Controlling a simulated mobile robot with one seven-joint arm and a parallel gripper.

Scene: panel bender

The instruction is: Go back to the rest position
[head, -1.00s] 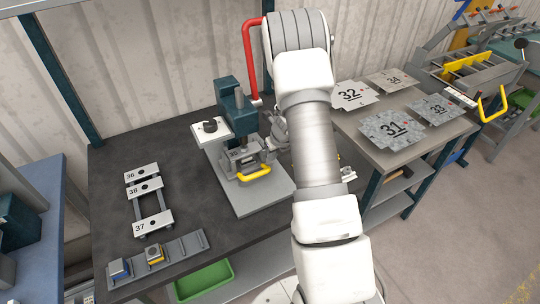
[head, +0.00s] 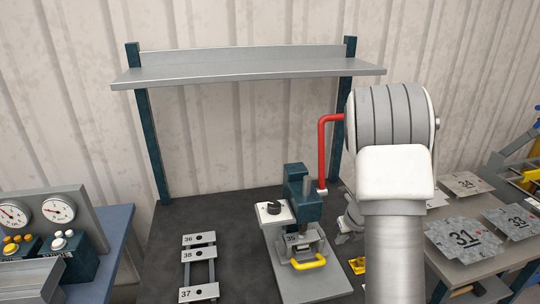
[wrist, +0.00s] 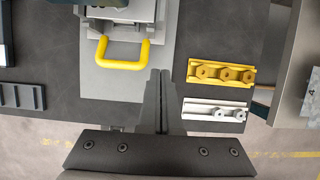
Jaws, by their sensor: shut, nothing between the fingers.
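My gripper (wrist: 159,102) shows in the wrist view with its two dark fingers together and nothing between them. It is above the front part of the bench, in front of the press's yellow handle (wrist: 122,53). In the head view my white arm stands at the right and hides the fingers. The small bench press (head: 300,215) stands on a grey base plate (head: 310,285), with its red lever (head: 323,150) raised and its yellow handle at the front.
Plates 36, 38 and 37 (head: 199,294) lie left of the press. A yellow block (wrist: 222,73) and a white block (wrist: 215,110) lie right of my gripper. A grey shelf (head: 250,70) spans above the bench. Numbered sheets (head: 463,240) lie on the right table. Gauges (head: 58,210) stand at the left.

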